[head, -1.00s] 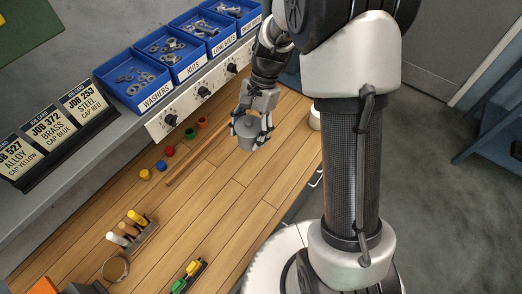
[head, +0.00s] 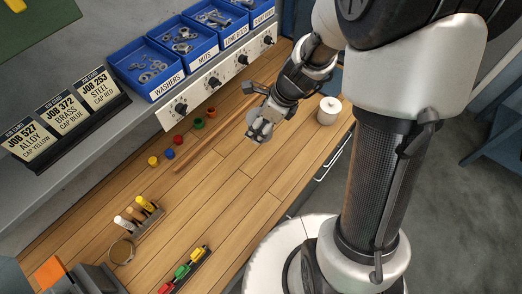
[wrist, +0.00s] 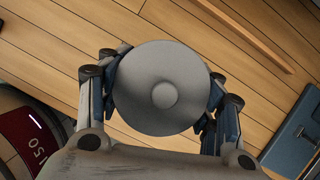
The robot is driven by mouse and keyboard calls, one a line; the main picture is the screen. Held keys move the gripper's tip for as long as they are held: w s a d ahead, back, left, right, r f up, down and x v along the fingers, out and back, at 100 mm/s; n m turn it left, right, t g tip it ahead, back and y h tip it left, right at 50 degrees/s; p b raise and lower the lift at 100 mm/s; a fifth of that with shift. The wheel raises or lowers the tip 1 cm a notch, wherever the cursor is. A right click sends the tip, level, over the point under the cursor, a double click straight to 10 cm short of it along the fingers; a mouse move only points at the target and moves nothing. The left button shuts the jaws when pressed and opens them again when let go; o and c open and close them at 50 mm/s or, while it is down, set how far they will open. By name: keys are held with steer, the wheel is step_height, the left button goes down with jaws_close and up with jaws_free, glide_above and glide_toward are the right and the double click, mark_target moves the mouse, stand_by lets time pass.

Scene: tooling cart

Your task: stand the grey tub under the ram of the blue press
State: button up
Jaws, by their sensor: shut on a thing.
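My gripper (head: 262,131) is shut on the grey tub (head: 256,121) and holds it over the wooden bench. In the wrist view the tub (wrist: 160,88) is seen from above as a round grey top with a small raised centre, with my gripper's fingers (wrist: 162,100) on both sides. How far its bottom is above the bench is hard to tell. A blue flat part (wrist: 294,132) at the right edge of the wrist view may belong to the blue press. The ram is not clearly visible; my arm covers much of that area.
A white lidded pot (head: 329,111) stands right of the tub. A wooden strip (head: 214,136) and small coloured rings (head: 198,123) lie to its left. Blue bins (head: 148,70) line the shelf behind.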

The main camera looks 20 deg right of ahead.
step_height(320, 180, down, 12)
steer(key=b, duration=0.6)
steer(key=shift+f, duration=0.25)
steer(key=shift+f+b, duration=0.2)
steer(key=shift+b, duration=0.15)
steer(key=o, duration=1.2)
steer(key=shift+c, duration=0.2)
